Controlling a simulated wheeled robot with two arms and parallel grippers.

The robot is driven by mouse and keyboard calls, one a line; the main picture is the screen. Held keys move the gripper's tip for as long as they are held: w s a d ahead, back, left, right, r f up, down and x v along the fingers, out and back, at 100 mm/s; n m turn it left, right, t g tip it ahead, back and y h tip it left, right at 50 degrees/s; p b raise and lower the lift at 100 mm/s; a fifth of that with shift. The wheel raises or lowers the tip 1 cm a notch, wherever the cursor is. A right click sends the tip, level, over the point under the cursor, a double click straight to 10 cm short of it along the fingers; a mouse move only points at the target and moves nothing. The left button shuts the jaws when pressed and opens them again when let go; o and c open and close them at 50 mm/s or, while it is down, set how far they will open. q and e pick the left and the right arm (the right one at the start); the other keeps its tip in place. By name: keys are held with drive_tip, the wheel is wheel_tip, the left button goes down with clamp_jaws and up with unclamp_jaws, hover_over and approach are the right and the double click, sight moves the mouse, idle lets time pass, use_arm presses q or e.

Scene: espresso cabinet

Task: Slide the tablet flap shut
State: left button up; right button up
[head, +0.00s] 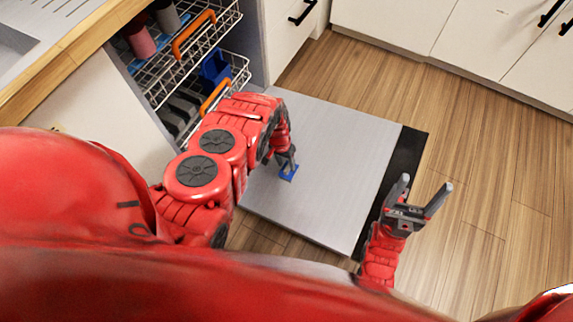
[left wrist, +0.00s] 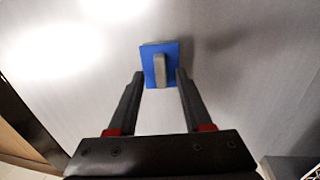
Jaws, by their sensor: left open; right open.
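The tablet flap (head: 289,173) is a small blue square on the grey inner face of the lowered dishwasher door (head: 345,140). In the left wrist view the blue flap (left wrist: 149,55) has an upright grey tab (left wrist: 160,70) on it. My left gripper (head: 285,158) is over the flap, pointing down. Its two fingers are apart, with the tips on either side of the flap's near part. I cannot tell whether they touch it. My right gripper (head: 425,181) is open and empty, near the door's dark outer edge.
The dishwasher's upper rack (head: 185,50) holds cups and has an orange handle. The lower rack (head: 235,85) holds a blue item and dark items. White cabinets (head: 450,35) stand at the back. Wood floor (head: 490,200) is clear at the right.

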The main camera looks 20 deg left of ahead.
use_arm(q)
wheel_tip(320, 180, up, 15)
drive_tip(key=a+p, duration=0.2)
drive_tip(key=p, duration=0.4)
drive_tip(key=shift+w, duration=0.2)
drive_tip(key=shift+a+f, duration=0.15)
drive_tip(key=shift+f, duration=0.05)
